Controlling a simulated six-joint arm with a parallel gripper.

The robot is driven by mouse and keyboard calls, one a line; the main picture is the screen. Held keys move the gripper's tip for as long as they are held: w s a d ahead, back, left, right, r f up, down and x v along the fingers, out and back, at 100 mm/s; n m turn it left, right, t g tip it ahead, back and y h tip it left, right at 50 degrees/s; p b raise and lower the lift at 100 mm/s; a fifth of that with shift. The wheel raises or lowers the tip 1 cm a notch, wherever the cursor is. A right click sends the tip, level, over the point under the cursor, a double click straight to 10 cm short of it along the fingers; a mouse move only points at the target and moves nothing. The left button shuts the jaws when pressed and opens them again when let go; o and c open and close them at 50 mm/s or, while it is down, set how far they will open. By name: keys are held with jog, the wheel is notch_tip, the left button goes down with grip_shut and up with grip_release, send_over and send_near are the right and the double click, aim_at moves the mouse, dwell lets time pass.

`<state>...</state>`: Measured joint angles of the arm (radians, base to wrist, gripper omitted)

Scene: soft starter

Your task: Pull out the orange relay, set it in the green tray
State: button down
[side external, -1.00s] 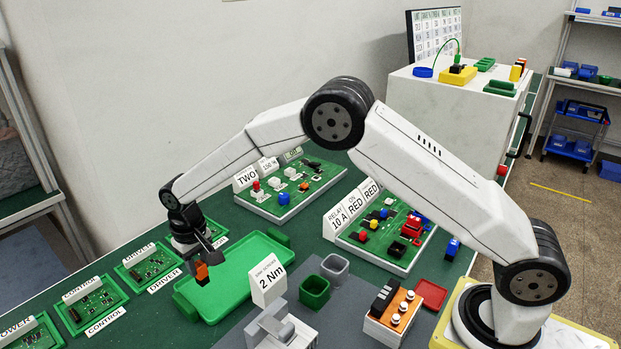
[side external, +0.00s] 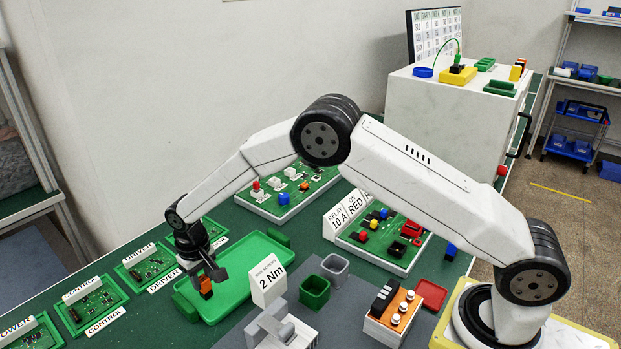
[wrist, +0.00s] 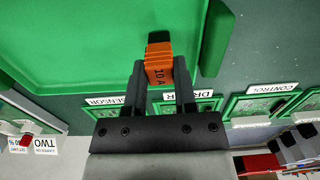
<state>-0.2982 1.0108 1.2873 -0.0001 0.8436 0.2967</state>
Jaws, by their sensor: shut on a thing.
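The orange relay (side external: 206,286), with a dark end, is between the fingers of my gripper (side external: 207,279), which is shut on it. In the wrist view the relay (wrist: 158,68), marked 10 A, sits between the two dark fingertips (wrist: 160,80). The large green tray (side external: 243,272) lies on the table beneath; the relay is over its left part in the side view. The tray (wrist: 75,40) fills the upper left of the wrist view. I cannot tell whether the relay touches the tray floor.
Green circuit boards (side external: 146,268) with labels stand left of the tray. A 2 Nm sign (side external: 268,280) and a small green bin (side external: 314,291) are to its right. Component boards (side external: 383,238) lie behind and right.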

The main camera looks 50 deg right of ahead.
aim_at(203, 278)
jog(key=shift+c, duration=1.7)
grip_release()
jog(key=shift+r, duration=0.15)
jog(key=shift+r, duration=3.75)
